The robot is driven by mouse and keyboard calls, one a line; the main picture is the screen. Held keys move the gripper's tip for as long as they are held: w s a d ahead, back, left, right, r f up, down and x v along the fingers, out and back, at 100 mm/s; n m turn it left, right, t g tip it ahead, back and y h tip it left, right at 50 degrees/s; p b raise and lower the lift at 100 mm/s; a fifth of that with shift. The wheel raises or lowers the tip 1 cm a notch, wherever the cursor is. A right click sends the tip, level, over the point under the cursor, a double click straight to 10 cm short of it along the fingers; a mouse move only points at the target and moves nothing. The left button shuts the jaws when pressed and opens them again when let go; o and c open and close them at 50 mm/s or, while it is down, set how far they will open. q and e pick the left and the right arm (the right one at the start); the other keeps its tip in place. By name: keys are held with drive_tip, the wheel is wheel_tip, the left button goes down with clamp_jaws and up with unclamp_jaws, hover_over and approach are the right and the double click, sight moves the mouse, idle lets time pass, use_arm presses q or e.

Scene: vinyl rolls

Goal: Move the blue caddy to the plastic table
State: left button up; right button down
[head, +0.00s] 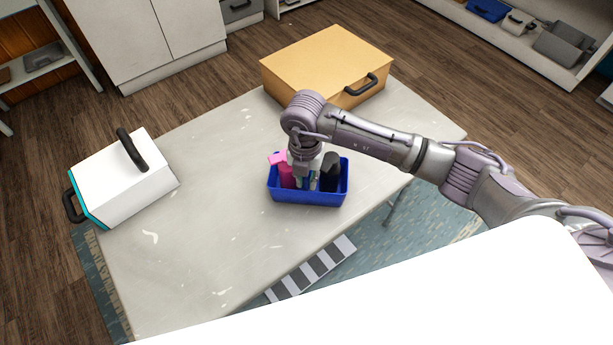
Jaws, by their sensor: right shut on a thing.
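The blue caddy (309,197) is an open box at the right front part of the worn, whitish plastic table (215,220). It looks upright, and I cannot tell whether it rests on the tabletop or hangs just above it. A pink bottle (287,175) and a dark bottle (330,170) stand inside it. My right gripper (306,180) points down into the middle of the caddy, between the bottles, and is shut on the caddy. Its fingertips are largely hidden by the bottles and the caddy wall. My left gripper is out of view.
A yellow case (315,62) with a dark handle sits at the table's back edge. A white case (125,185) with black handles sits at the left edge. Shelves (530,45) stand behind at the right. The table's middle and front left are clear.

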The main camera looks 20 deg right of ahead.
idle(0.5)
unclamp_jaws()
drive_tip(key=shift+f, duration=0.1)
idle(0.6)
idle(0.4)
drive_tip(key=shift+w+r+p, duration=0.1)
drive_tip(key=shift+r+p, duration=3)
drive_tip(key=shift+r, duration=1.45)
